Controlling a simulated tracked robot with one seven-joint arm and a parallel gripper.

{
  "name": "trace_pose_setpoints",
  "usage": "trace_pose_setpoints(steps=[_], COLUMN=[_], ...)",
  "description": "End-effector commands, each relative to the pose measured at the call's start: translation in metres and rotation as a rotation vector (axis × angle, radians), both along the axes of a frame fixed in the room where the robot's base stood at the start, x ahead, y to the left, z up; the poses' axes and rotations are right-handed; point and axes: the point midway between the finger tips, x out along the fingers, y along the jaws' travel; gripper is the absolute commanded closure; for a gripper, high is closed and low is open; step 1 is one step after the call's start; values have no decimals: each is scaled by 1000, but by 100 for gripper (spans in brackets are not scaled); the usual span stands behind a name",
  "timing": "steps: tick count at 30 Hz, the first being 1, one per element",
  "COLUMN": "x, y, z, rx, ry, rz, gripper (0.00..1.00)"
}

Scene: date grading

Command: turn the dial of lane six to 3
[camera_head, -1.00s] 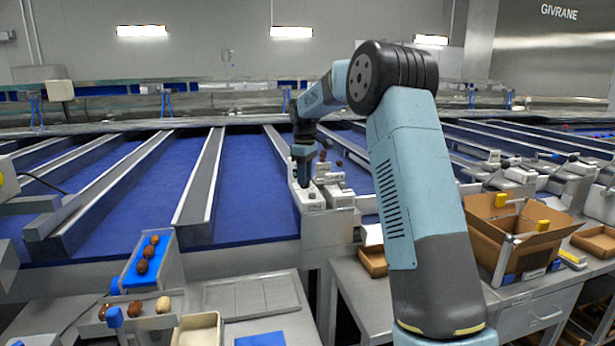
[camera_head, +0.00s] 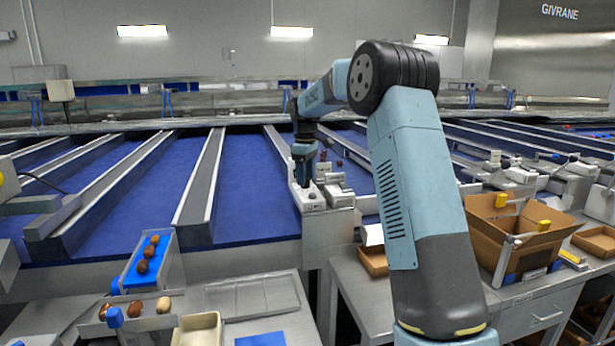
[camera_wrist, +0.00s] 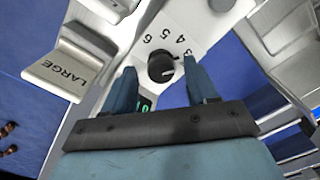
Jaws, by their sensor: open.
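The dial (camera_wrist: 161,67) is a round black knob with a light pointer mark, on a white panel with the digits 6, 5, 4 and 3 printed around its far side. Which digit the mark points at is not clear to me. My gripper (camera_wrist: 159,64) is open, one blue finger on each side of the dial, with gaps showing between fingers and knob. In the head view my gripper (camera_head: 303,184) points down at the white control unit (camera_head: 312,203) at the lane's end. No lane number is readable.
A white plate marked LARGE (camera_wrist: 64,72) is left of the panel. A small green display (camera_wrist: 146,104) sits partly hidden by my gripper. An open cardboard box (camera_head: 507,235) stands on the bench at right. A blue tray with dates (camera_head: 148,262) is at left.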

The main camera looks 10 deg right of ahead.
Motion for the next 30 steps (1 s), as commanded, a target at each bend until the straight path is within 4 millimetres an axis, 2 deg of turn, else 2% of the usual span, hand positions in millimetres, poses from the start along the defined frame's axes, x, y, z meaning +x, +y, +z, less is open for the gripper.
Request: trace_pose_setpoints(steps=[5, 18, 24, 30], x=[1, 1, 1, 1], y=[0, 0, 0, 0], z=[24, 106, 127, 133], rx=[0, -1, -1, -1], ry=[-5, -2, -1, -1], rz=[0, 0, 0, 0], gripper=[43, 43, 43, 43])
